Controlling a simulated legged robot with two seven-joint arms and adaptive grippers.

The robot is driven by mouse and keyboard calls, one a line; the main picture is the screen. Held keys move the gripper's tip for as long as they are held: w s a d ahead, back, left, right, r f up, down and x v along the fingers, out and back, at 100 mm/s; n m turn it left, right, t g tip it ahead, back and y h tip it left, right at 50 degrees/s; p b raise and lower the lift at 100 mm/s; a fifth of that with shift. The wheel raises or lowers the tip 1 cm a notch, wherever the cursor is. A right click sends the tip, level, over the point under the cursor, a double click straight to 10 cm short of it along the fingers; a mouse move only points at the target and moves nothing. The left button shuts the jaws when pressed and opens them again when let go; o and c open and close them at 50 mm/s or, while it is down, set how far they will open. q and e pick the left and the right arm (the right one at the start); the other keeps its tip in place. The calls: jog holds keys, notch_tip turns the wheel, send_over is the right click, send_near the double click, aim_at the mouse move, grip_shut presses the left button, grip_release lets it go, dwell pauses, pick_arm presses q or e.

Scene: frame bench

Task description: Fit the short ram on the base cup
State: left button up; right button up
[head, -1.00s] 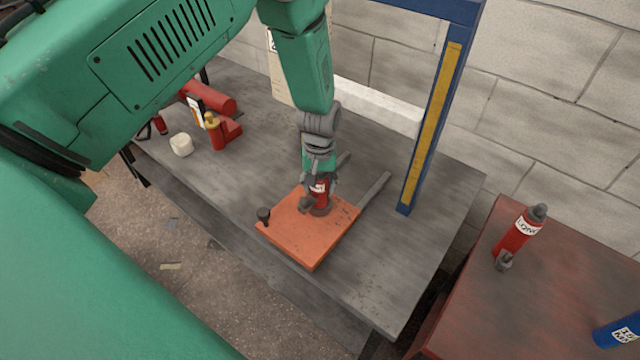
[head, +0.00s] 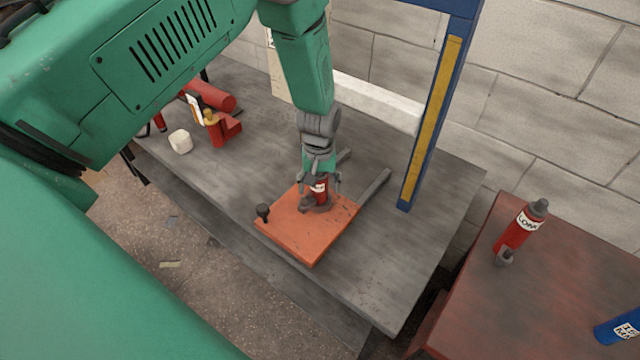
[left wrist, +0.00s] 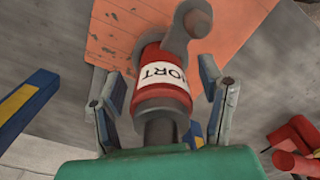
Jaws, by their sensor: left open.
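The short ram (head: 320,192) is a small red cylinder with a white label, standing upright on an orange plate (head: 290,232). In the left wrist view the ram (left wrist: 153,92) shows part of its label, "ORT", a grey collar and a dark rod at the near end. A grey rounded fitting (left wrist: 196,22) sits beside its far end. My left gripper (head: 320,186) points down over the ram. Its open fingers (left wrist: 162,105) stand on either side of the ram. I cannot make out the base cup; the ram's foot and the fitting hide that spot. My right gripper is not in view.
A dark knob (head: 263,212) stands at the plate's left corner. A blue post with a yellow strip (head: 425,125) rises right of the plate. A long red ram (head: 518,230) and a blue can (head: 620,330) are on the red side table.

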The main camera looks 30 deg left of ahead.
pick_arm(q)
notch_tip(320, 180, up, 12)
jog(key=shift+w, duration=0.1)
dwell(0.4)
dwell(0.3)
